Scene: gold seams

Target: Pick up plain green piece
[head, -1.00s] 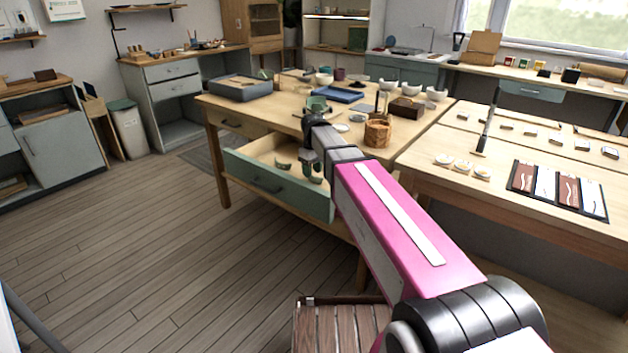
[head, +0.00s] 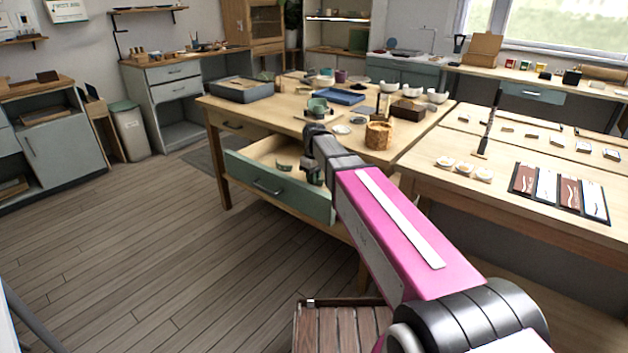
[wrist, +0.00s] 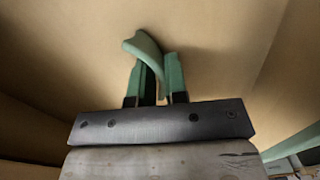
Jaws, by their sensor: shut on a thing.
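The plain green piece (wrist: 147,52), a curved shard, shows in the wrist view between the green fingers of my gripper (wrist: 158,66). My gripper is shut on it, and its curved upper end sticks out past the left finger. The pale drawer floor lies behind it; I cannot tell whether the piece still touches it. In the head view my gripper (head: 314,176) is down in the open drawer (head: 268,189) near its front, and the held piece is hidden there. Another greenish piece (head: 284,163) lies in the drawer to the left of my gripper.
The green drawer front stands close to my gripper. The worktable (head: 280,106) above the drawer holds a green cup (head: 317,106), a blue tray (head: 344,97), a wooden pot (head: 378,136) and several bowls. A slatted wooden seat (head: 340,328) stands below my arm.

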